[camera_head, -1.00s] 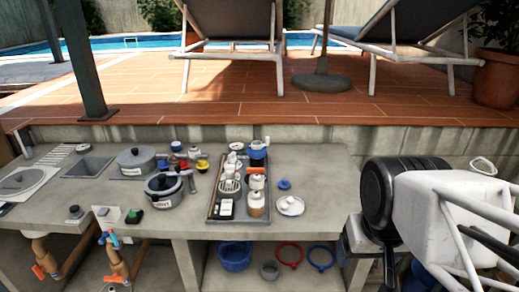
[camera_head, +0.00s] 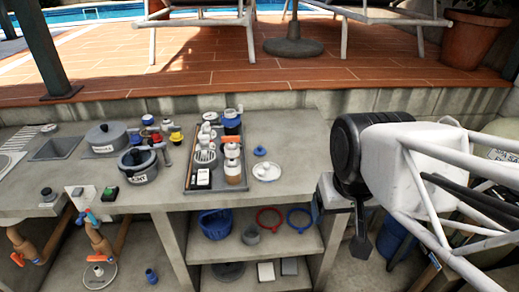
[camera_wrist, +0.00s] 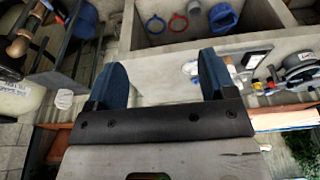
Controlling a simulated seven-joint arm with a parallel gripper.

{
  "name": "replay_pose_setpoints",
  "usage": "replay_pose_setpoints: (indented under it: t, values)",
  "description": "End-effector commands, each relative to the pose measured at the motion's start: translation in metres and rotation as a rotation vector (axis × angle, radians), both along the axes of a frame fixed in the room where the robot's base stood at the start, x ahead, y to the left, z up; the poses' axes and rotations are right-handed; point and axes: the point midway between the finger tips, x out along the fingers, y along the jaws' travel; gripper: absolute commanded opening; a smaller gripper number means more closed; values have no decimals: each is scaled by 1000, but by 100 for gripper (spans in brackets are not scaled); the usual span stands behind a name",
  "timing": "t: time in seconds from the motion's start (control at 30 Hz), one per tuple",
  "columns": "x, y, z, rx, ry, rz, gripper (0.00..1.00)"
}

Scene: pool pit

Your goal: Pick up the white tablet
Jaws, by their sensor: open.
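I cannot tell for certain which thing is the white tablet. A small round white piece with a raised middle (camera_head: 266,171) lies on the concrete counter, right of the dark tray (camera_head: 192,160). A white square block (camera_head: 266,271) sits on the lower shelf, beside a grey one. My gripper (camera_wrist: 160,70) shows in the wrist view with two blue fingers spread apart and nothing between them. It is apart from the counter and shelf. In the head view my arm is at the right, and its fingers are not clear.
The tray holds white bottles and a dark white-labelled box (camera_head: 201,178). A blue knob (camera_head: 260,152) lies behind the round piece. Lidded pots (camera_head: 137,165) stand left. The upper shelf holds a blue basket (camera_head: 216,224) and red and blue rings. The counter's right end is bare.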

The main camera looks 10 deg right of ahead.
Motion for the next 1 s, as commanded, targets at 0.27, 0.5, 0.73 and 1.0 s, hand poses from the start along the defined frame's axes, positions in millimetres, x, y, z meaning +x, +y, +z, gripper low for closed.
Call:
replay_pose_setpoints:
  t: [0.27,0.5,0.73,1.0]
  values:
    - [0,0,0,0,0,0,74]
    - [0,0,0,0,0,0,39]
    - [0,0,0,0,0,0,39]
    - [12,1,2,-7,7,36,39]
